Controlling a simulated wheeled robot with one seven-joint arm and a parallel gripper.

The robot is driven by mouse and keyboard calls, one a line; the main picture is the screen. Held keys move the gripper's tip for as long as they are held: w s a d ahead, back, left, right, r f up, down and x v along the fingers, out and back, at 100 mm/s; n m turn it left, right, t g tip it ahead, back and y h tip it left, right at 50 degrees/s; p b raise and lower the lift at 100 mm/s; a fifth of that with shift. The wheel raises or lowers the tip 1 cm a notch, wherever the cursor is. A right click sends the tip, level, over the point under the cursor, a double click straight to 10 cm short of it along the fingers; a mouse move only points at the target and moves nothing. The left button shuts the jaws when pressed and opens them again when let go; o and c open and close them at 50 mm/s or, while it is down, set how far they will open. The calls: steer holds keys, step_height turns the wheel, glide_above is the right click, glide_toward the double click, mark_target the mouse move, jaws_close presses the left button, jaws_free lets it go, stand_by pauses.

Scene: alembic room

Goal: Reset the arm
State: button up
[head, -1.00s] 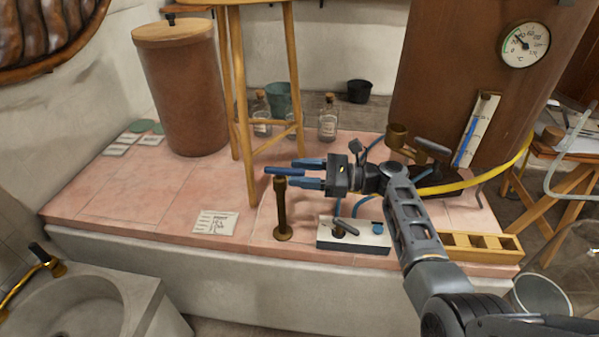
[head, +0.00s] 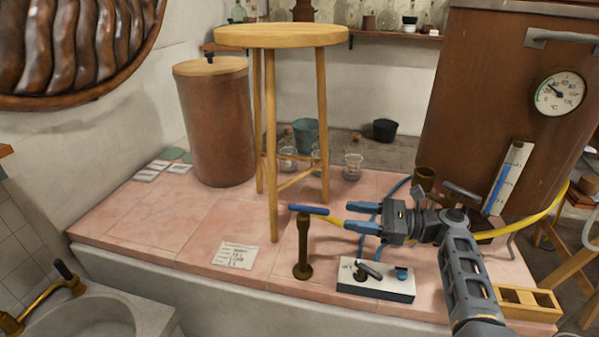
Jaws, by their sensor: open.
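My gripper (head: 362,217) is in the head view, above the pink tiled counter (head: 150,225). Its two blue fingers point left and stand apart, with nothing between them. Just left of the fingertips is a brass post (head: 303,250) with a blue lever handle (head: 309,209) on top. A small gap shows between the fingertips and the handle. My arm reaches in from the lower right.
A wooden stool (head: 270,150) stands on the counter behind the post. Below my gripper is a white valve box (head: 376,283). A brown boiler (head: 480,100) with a dial stands at right, a yellow hose (head: 535,225) near it. A paper card (head: 233,256) lies left of the post.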

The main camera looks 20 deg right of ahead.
steer(key=s+a+f+n+h, duration=0.1)
steer(key=s+a+f+h, duration=0.2)
steer(key=s+f, duration=0.4)
steer(key=s+a+f+n+h, duration=0.1)
steer(key=s+a+f+h, duration=0.25)
steer(key=f, duration=0.65)
steer(key=s+a+f+n+g+h, duration=0.1)
steer(key=s+f+n+h, duration=0.15)
steer(key=s, duration=0.55)
steer(key=s+f+n+h, duration=0.2)
steer(key=s+n+h, duration=0.1)
steer(key=s, duration=0.5)
steer(key=s+a+r+n+t+h, duration=0.25)
steer(key=s+r+n, duration=0.45)
steer(key=s+r, duration=0.5)
steer(key=s+r+n+t, duration=0.1)
steer(key=s+r+n, duration=0.1)
steer(key=r, duration=0.3)
steer(key=s+a+r+n+t, duration=0.1)
steer(key=s+r+n, duration=0.2)
steer(key=r, duration=0.3)
steer(key=s+a+r+n+t+p, duration=0.1)
steer(key=s+r+n, duration=0.1)
steer(key=r, duration=0.4)
steer(key=shift+s+a+n, duration=0.2)
steer(key=shift+s+n, duration=0.05)
steer(key=shift+n, duration=0.4)
